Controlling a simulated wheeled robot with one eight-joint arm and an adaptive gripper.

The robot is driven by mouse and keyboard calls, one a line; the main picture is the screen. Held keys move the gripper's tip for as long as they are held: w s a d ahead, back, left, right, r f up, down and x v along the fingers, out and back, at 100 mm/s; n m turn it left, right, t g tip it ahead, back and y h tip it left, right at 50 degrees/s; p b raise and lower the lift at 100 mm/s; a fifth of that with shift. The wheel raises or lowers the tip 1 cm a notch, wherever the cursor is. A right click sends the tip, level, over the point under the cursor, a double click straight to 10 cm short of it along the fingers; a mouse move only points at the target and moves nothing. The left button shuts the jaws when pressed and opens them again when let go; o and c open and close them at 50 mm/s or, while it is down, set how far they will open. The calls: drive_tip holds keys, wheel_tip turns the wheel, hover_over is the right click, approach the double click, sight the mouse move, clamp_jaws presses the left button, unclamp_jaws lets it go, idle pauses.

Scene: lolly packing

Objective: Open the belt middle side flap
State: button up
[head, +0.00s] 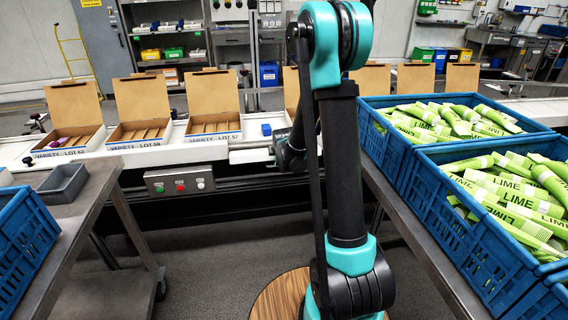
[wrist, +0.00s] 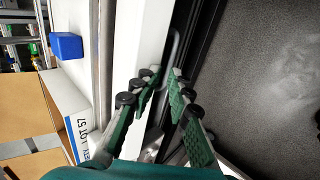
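The belt's side (head: 110,160) runs across the middle of the head view. A white panel section (head: 250,156) on it, beside my gripper, may be the middle side flap; it looks upright or nearly so, and my arm hides part of it. In the wrist view a long white panel (wrist: 152,45) has a dark bar-like handle (wrist: 178,42) along its edge. My gripper (wrist: 166,74) has its green fingers apart, with the tips just below the handle in the picture. I see nothing clearly held, and cannot tell whether they touch the panel edge.
Open cartons (head: 208,101) stand on the belt, and a blue block (head: 267,129) lies near my gripper. A button box (head: 180,180) hangs on the belt front. Blue crates of lime packs (head: 430,180) stand right; a bench with a grey tray (head: 62,183) stands left.

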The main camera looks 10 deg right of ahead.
drive_tip(key=s+r, duration=0.4)
drive_tip(key=s, duration=0.3)
drive_tip(key=s+r, duration=0.4)
drive_tip(key=s, duration=0.4)
drive_tip(key=shift+s, duration=0.3)
idle(1.1)
drive_tip(key=shift+r, duration=0.15)
drive_tip(key=v, duration=1.2)
idle(0.5)
drive_tip(key=shift+c, duration=0.3)
